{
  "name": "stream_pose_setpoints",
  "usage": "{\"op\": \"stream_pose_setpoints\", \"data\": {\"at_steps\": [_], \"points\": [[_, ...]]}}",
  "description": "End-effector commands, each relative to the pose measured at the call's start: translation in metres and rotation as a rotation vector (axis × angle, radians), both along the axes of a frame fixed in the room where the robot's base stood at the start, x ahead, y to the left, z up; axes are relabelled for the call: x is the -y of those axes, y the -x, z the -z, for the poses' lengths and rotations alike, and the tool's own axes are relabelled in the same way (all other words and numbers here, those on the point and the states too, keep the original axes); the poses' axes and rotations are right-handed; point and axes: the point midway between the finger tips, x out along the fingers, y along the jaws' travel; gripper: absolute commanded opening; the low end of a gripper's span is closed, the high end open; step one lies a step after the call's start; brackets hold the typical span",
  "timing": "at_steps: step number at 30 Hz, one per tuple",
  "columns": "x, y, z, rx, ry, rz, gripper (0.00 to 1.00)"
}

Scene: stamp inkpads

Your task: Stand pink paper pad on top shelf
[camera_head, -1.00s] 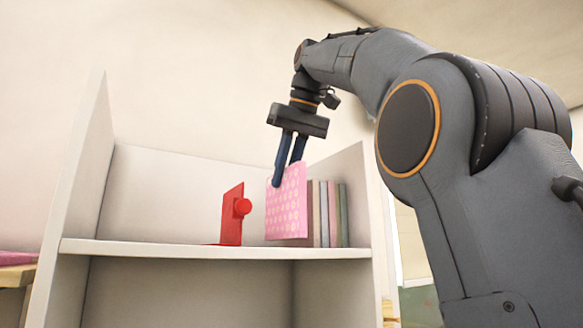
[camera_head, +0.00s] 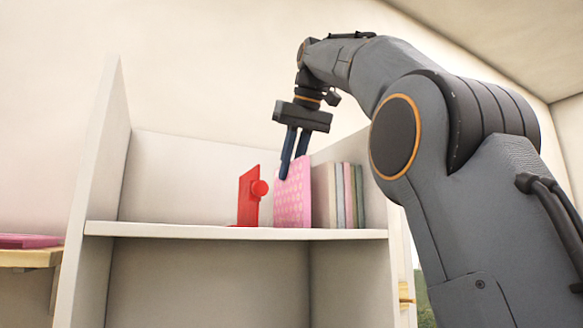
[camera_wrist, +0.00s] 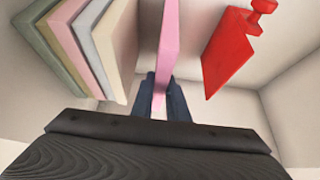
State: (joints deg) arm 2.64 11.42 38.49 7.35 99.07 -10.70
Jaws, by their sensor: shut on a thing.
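The pink paper pad (camera_head: 294,198) with a dotted cover stands upright on the top shelf (camera_head: 160,230), or very close above it; I cannot tell if its bottom edge touches. My gripper (camera_head: 293,166) points down from above and is shut on the pad's top edge. The wrist view shows the pad (camera_wrist: 167,45) edge-on between the two dark fingers (camera_wrist: 167,98). The pad stands between a red bookend and a row of upright pads or books.
The red bookend (camera_head: 248,197) with a round knob is close at the pad's left; it also shows in the wrist view (camera_wrist: 228,50). Several upright books (camera_head: 340,195) stand at its right. The shelf's left part is clear. A pink item (camera_head: 28,240) lies on a wooden surface at far left.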

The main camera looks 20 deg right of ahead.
Motion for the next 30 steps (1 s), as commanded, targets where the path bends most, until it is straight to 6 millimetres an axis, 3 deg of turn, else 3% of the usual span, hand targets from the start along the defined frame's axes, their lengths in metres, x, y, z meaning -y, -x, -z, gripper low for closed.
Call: {"op": "stream_pose_setpoints", "data": {"at_steps": [5,6,10,20,30], "points": [[0.000,0.000,0.000,0.001,0.000,0.000,0.00],[0.000,0.000,0.000,0.001,0.000,0.000,0.15],[0.000,0.000,0.000,0.001,0.000,0.000,0.36],[0.000,0.001,-0.001,-0.001,0.000,0.000,0.36],[0.003,0.013,-0.025,0.002,-0.001,-0.001,0.36]]}}
